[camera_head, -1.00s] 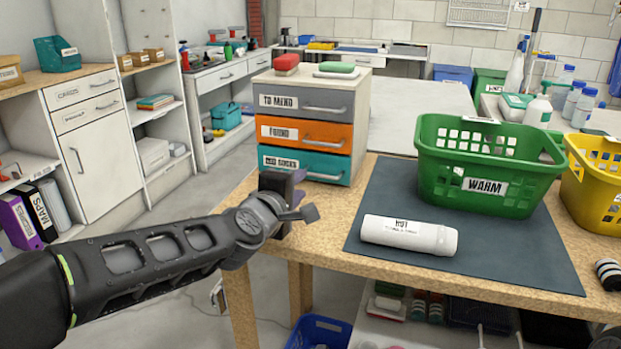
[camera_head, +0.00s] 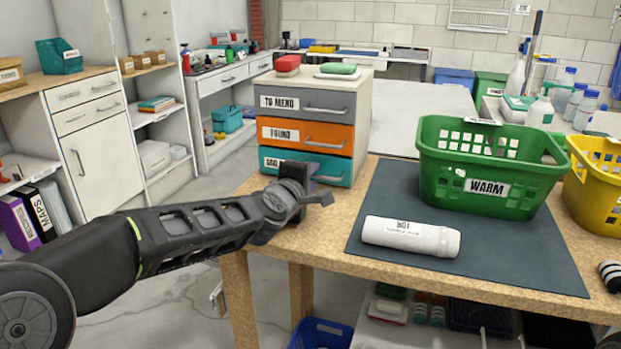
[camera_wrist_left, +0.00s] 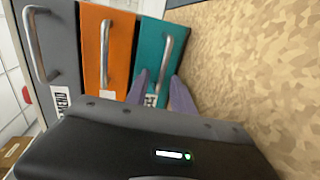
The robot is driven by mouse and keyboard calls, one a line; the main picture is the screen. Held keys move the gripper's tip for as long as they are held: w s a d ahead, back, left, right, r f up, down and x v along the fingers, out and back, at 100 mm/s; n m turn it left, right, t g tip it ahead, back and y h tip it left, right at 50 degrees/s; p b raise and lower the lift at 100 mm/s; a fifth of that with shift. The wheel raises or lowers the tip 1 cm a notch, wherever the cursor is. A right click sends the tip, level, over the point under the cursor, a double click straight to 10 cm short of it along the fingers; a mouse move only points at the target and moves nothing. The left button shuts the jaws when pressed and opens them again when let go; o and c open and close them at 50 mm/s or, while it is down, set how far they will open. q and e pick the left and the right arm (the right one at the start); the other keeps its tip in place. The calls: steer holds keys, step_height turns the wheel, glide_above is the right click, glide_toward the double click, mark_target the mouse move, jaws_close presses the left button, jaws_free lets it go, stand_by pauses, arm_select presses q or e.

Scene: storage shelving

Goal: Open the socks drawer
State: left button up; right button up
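The small drawer unit (camera_head: 365,115) stands on the wooden table with grey, orange and teal drawers stacked, all closed. The teal bottom drawer (camera_head: 343,168) is the socks drawer; its label is partly covered by my gripper. My left gripper (camera_head: 303,172) is at its front. In the left wrist view the two purple fingers of my left gripper (camera_wrist_left: 160,80) are apart. The silver handle (camera_wrist_left: 167,58) of the teal drawer (camera_wrist_left: 150,45) appears between their tips; contact cannot be told. My right gripper is not in view.
A green basket (camera_head: 440,180) marked WARM and a white bottle (camera_head: 411,236) stand and lie on a dark mat (camera_head: 500,262) to the right. A yellow basket (camera_head: 592,185) is at the far right. Red and green items lie on the drawer unit. Bare tabletop (camera_head: 320,230) lies before the drawers.

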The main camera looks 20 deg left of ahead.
arm_select(q)
steer(key=shift+c, duration=0.3)
jaws_close()
stand_by(1.0)
